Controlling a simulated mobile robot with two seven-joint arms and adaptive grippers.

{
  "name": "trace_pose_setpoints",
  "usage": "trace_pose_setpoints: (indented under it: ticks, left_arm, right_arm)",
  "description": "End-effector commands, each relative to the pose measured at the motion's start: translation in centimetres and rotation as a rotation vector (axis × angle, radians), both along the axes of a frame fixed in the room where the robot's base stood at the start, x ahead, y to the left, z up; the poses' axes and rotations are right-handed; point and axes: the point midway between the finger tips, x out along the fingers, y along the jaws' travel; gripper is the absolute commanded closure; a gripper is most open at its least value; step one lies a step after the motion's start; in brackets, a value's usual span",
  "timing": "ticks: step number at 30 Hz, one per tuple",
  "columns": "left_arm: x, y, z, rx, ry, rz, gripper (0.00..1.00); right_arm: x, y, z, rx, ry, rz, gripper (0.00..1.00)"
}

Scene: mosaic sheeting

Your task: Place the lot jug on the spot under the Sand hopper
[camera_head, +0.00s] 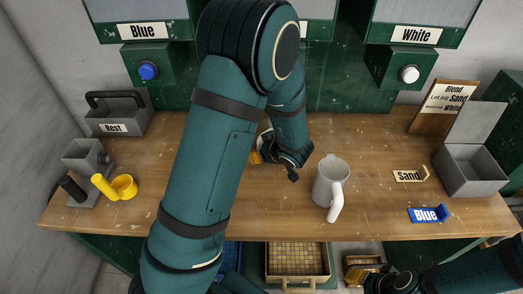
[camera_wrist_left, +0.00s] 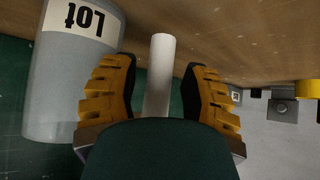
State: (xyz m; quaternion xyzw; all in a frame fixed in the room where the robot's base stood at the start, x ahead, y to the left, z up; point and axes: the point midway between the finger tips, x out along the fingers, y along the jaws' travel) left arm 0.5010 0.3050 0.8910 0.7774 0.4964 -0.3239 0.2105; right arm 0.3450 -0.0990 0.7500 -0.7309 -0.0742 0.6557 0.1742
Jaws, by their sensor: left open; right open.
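The lot jug (camera_wrist_left: 62,85) is grey with a "Lot" label and a pale handle (camera_wrist_left: 159,75); it appears upside down in the left wrist view. My left gripper (camera_wrist_left: 160,90) is open, with its yellow fingers on either side of the handle. In the head view, my left arm hides most of that jug and the left gripper (camera_head: 257,156). The middle hopper, between Blue and White, is mostly covered by my arm and its label is unreadable. My right gripper (camera_head: 362,272) is open and empty below the table's front edge.
Another pale jug (camera_head: 331,182) stands right of centre, its label not visible. The Sand tag (camera_head: 408,176), Blue tag (camera_head: 427,214) and grey bin (camera_head: 470,172) are at the right. The yellow cup (camera_head: 123,187) and Rest caddy (camera_head: 115,122) are at the left.

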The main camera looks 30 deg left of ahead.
Motion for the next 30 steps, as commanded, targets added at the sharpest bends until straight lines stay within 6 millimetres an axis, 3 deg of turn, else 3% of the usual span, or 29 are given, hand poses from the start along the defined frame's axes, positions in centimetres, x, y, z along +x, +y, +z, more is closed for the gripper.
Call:
trace_pose_setpoints:
  ticks: [6, 13, 30]
  left_arm:
    - [-1.3, -3.0, 3.8, -0.001, -0.003, -0.003, 0.55]
    - [-2.5, -5.5, 6.4, 0.000, -0.002, -0.003, 0.55]
    - [-3.0, -6.5, 7.3, 0.001, -0.001, -0.001, 0.55]
  right_arm:
    - [0.1, 0.0, 2.3, 0.000, -0.002, -0.004, 0.53]
    - [0.6, -0.1, 3.6, -0.003, -0.013, -0.013, 0.53]
    - [0.8, -0.1, 4.0, -0.005, -0.018, -0.017, 0.53]
